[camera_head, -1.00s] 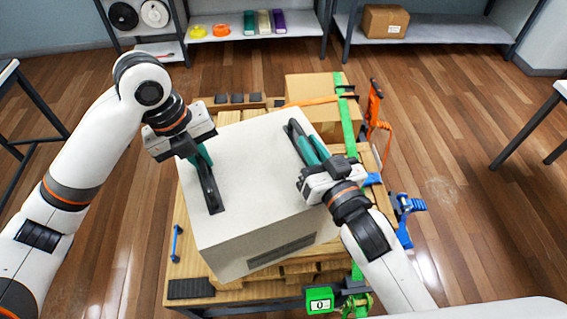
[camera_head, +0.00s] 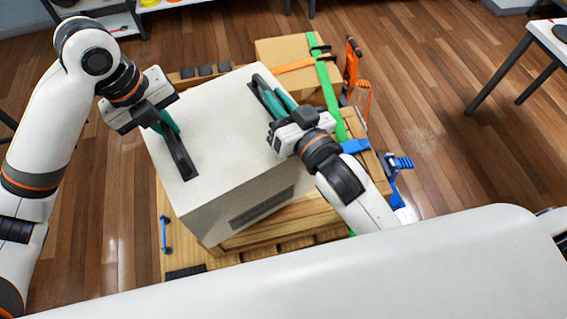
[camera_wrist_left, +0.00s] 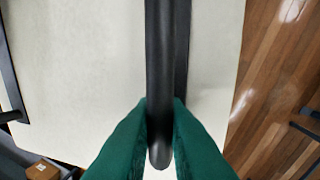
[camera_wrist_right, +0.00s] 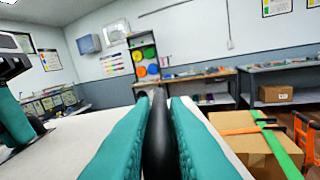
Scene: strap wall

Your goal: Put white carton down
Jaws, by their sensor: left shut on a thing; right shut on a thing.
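The white carton (camera_head: 218,130) is a large box with two black handles on its top and a dark grille on its front side. In the head view it is over the wooden pallet (camera_head: 290,222); I cannot tell whether it touches the wood. My left gripper (camera_head: 168,128) is shut on the left black handle (camera_head: 182,160), which also shows between green fingers in the left wrist view (camera_wrist_left: 160,70). My right gripper (camera_head: 280,106) is shut on the right black handle (camera_head: 262,90), seen between teal fingers in the right wrist view (camera_wrist_right: 157,140).
A brown cardboard box (camera_head: 285,55) stands behind the carton, with a green strap (camera_head: 326,75) and an orange strap (camera_head: 292,66) over it. Blue clamps (camera_head: 395,180) and an orange ratchet (camera_head: 353,62) are at the right edge. Open floor lies right of the pallet.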

